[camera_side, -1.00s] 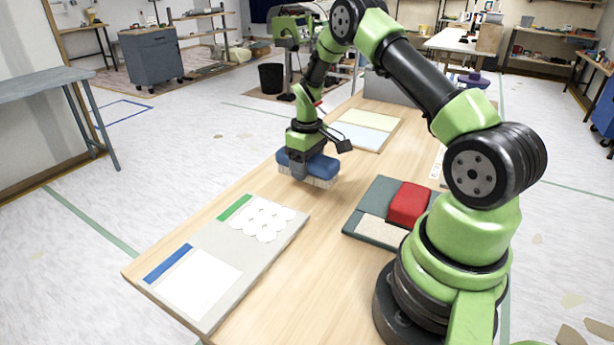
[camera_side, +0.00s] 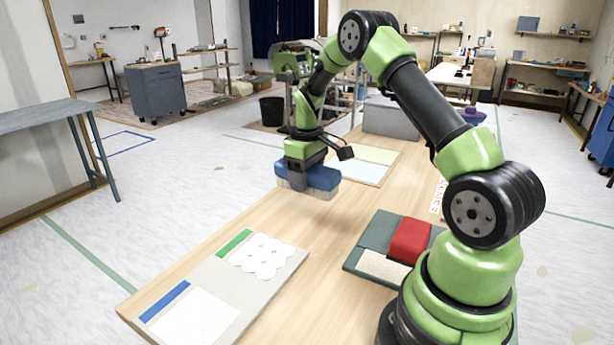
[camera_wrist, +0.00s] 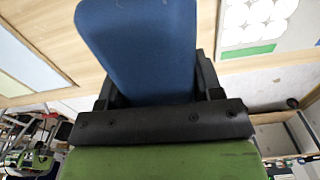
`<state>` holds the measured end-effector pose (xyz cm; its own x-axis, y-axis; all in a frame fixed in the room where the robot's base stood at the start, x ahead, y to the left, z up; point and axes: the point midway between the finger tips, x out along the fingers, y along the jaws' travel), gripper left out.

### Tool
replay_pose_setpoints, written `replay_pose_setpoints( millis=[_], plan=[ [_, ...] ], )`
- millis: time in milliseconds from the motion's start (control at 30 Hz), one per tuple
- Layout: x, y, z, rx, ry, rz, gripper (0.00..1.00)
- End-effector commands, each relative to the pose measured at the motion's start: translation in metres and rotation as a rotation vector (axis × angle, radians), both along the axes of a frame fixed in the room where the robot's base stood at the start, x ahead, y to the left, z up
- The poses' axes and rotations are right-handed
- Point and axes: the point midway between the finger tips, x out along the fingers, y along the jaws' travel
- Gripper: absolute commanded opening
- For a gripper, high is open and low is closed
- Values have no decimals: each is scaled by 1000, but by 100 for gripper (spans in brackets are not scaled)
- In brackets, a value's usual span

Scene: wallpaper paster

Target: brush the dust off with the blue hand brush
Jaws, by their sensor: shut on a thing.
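My gripper (camera_side: 308,172) is shut on the blue hand brush (camera_side: 320,180), its pale bristles facing down. The brush is over the far left part of the wooden table; I cannot tell its exact height. In the wrist view the brush's blue body (camera_wrist: 140,45) fills the space between the jaws and hides the bristles. A grey board (camera_side: 222,270) lies at the table's near left. It bears a green strip (camera_side: 234,243) beside a patch of white overlapping rounds (camera_side: 265,255), and a blue strip (camera_side: 165,301) beside a plain white square (camera_side: 195,318). I cannot make out any dust clearly.
A dark green tray (camera_side: 362,257) right of the middle holds a red block (camera_side: 410,240) and a pale speckled pad (camera_side: 383,267). A pale blue and yellow panel (camera_side: 358,171) lies behind the brush, with a grey bin (camera_side: 392,118) beyond. Bare wood (camera_side: 300,232) lies between board and tray.

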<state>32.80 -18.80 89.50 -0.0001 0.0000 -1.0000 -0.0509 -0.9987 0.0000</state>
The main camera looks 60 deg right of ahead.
Motion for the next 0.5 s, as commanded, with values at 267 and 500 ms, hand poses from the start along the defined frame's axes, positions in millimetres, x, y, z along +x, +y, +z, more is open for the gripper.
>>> replay_pose_setpoints(
  millis=[267, 500],
  plan=[
    [36, 63, 0, 0, -1, 23, 35],
    [67, 184, 1, -1, -1, 41, 35]
  ],
)
